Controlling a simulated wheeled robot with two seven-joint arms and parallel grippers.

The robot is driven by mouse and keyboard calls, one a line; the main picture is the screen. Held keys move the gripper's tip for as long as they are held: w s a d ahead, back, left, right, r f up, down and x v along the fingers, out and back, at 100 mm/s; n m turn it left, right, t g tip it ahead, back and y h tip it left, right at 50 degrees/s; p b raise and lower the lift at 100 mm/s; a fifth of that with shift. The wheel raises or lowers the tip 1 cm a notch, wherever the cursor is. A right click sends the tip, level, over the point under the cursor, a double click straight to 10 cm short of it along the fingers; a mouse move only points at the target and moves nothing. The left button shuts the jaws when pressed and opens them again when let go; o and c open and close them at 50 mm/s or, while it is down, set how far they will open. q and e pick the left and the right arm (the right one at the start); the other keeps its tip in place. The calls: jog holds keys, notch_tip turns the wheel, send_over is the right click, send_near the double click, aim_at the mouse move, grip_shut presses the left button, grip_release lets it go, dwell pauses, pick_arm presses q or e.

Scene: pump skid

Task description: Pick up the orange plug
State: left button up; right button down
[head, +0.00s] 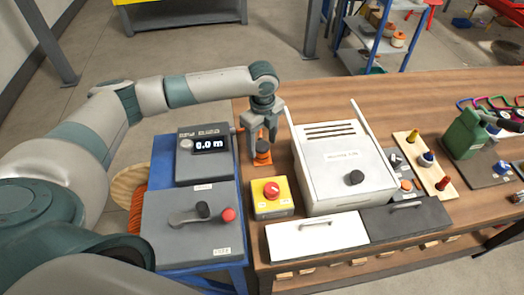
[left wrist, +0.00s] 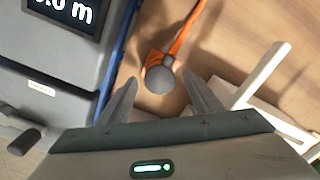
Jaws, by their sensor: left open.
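The orange plug (head: 262,157) stands on the wooden bench near its left edge, with a dark rounded top. In the left wrist view the plug (left wrist: 158,79) shows as a grey knob over an orange body, with an orange cable running upward. My left gripper (head: 262,136) points down above the plug. In the left wrist view its open fingers (left wrist: 163,95) lie on either side below the knob in the picture, with nothing visibly held. Whether the fingers touch the plug cannot be told. My right gripper is not in view.
A grey box with a display (head: 203,158) and a lever box (head: 193,222) stand left of the plug. A yellow box with a red knob (head: 271,194) is in front. A white cabinet (head: 340,165) is close on the right. Bench behind the plug is mostly clear.

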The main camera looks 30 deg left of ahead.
pick_arm(q)
jog(key=shift+f, duration=0.9)
jog(key=c, duration=1.3)
